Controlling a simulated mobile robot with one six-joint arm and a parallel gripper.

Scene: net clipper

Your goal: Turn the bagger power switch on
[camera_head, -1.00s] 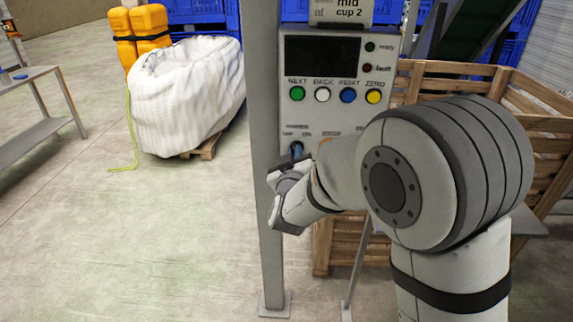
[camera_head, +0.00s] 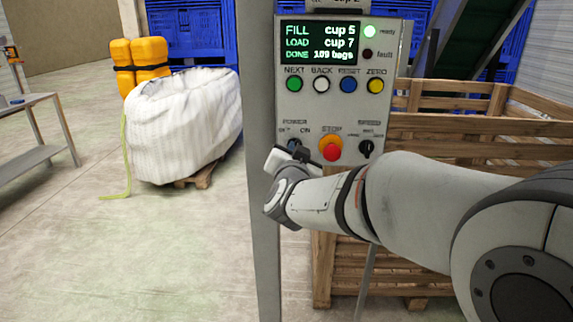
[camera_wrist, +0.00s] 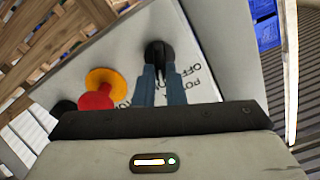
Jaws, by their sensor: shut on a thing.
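The control panel (camera_head: 350,100) is a grey box with a lit screen reading FILL cup 5, LOAD cup 7, DONE 109 bags. The green ready lamp is lit. The black power switch knob (camera_wrist: 157,53) is at the panel's lower left, with OFF and POWER lettering beside it in the wrist view. My gripper (camera_wrist: 160,82) is shut on this knob, its blue-grey fingers on either side. In the head view my gripper (camera_head: 294,147) reaches the panel's lower left, and it partly hides the knob.
A red stop button on a yellow base (camera_head: 331,148) sits just right of the switch. A black speed knob (camera_head: 366,148) is further right. A grey post (camera_head: 258,200) stands close at the left of the panel. Wooden crates (camera_head: 450,130) are behind my arm.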

